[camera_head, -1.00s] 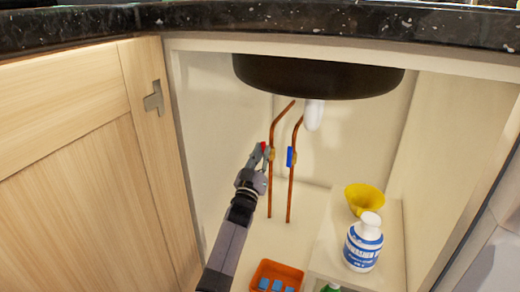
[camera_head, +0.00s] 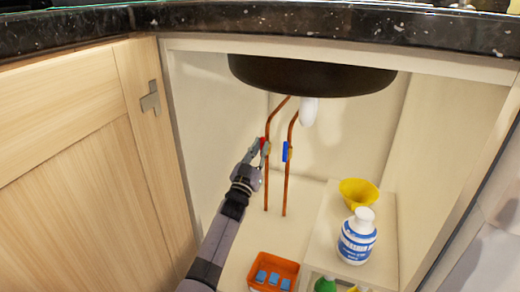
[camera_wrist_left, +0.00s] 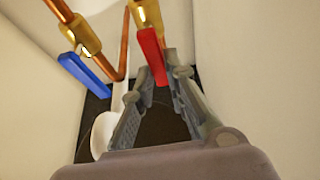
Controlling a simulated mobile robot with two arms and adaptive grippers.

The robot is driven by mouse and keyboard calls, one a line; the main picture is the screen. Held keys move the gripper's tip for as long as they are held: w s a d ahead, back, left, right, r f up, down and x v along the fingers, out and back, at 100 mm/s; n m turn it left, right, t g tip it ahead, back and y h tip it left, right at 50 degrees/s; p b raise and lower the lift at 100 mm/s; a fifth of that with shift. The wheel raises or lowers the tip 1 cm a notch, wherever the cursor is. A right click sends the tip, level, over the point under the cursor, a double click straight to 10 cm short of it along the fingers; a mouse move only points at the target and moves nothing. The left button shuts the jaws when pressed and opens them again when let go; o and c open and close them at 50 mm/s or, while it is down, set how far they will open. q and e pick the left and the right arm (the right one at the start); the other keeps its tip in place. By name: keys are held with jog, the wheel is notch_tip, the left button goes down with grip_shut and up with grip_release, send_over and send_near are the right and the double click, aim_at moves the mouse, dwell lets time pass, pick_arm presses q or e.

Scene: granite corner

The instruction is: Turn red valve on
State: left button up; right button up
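The red valve handle (camera_head: 264,144) is on the left copper pipe under the sink. In the left wrist view the red handle (camera_wrist_left: 154,55) hangs from a brass valve body (camera_wrist_left: 147,14), its lower end between my fingertips. My left gripper (camera_head: 258,147) is at the handle, with its fingers (camera_wrist_left: 160,75) apart on either side of it. I cannot tell whether either finger touches it. The blue valve handle (camera_head: 286,151) is on the right copper pipe, and shows left of the gripper in the left wrist view (camera_wrist_left: 84,74). My right gripper is not in view.
A black sink basin (camera_head: 312,77) with a white drain (camera_head: 309,112) hangs above. An orange bin (camera_head: 273,259) holds blue blocks. A white bottle (camera_head: 357,238) and yellow funnel (camera_head: 358,193) stand on a shelf at right. The cabinet's left wall (camera_head: 205,130) is close to my arm.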

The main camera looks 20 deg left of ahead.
pick_arm(q)
jog(key=o, duration=0.5)
jog(key=shift+c, duration=0.2)
